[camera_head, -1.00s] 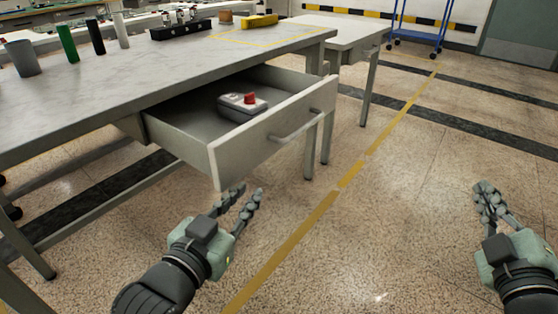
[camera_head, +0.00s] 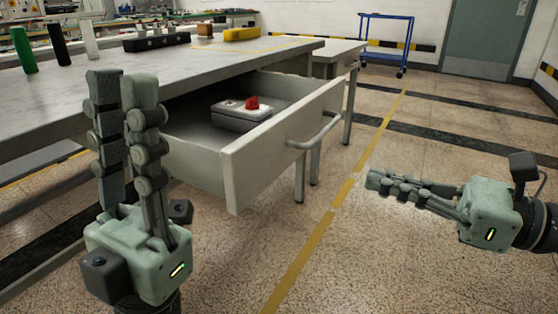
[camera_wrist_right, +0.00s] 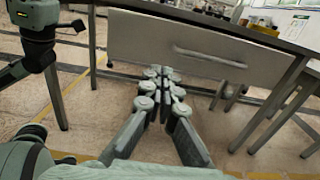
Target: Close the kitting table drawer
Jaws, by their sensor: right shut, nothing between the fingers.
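The kitting table drawer (camera_head: 285,146) is pulled out of the grey table (camera_head: 215,65). Its pale front with a bar handle (camera_head: 316,133) faces right in the head view. The drawer front also shows in the right wrist view (camera_wrist_right: 140,38), ahead of the right fingertips. My left gripper (camera_head: 122,80) points upward at the left, in front of the table and drawer side in the picture. Its fingers lie close together, and their opening is unclear. My right gripper (camera_head: 375,182) is shut and empty, pointing left, apart from the drawer front and to its right.
A grey-white box with a red part (camera_head: 243,110) lies inside the drawer. Green (camera_head: 22,50) and black (camera_head: 58,45) cylinders stand on the table. A second table (camera_head: 340,52) stands behind. The floor right of the drawer is clear; a blue cart (camera_head: 385,40) is far back.

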